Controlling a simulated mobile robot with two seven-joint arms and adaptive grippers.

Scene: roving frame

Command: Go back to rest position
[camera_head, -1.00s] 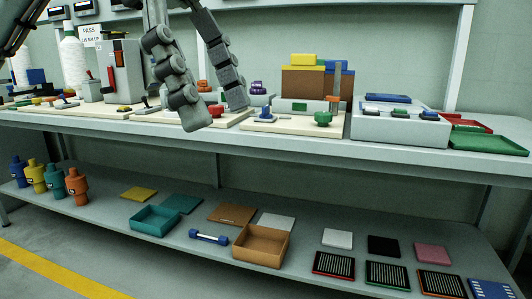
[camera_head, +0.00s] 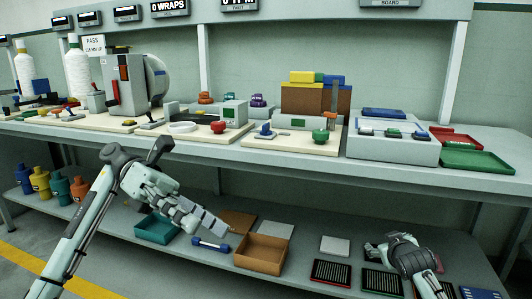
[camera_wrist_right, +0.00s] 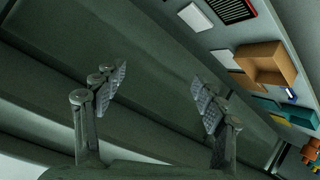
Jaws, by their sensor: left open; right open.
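My left gripper (camera_head: 207,222) is low in front of the workbench (camera_head: 480,178) in the head view, its fingers pointing down and right across the lower shelf. Nothing shows in it. My right gripper (camera_head: 388,252) is at the lower right, in front of the shelf and covering part of the dark panels there. In the right wrist view its two fingers (camera_wrist_right: 160,95) are spread wide, with nothing between them.
The lower shelf holds a brown tray (camera_head: 262,252), a teal tray (camera_head: 157,226), a blue dumbbell-shaped part (camera_head: 210,244) and several bottle-like figures (camera_head: 40,180). A grey machine (camera_head: 125,85), boards and red and green trays (camera_head: 478,160) stand on the bench.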

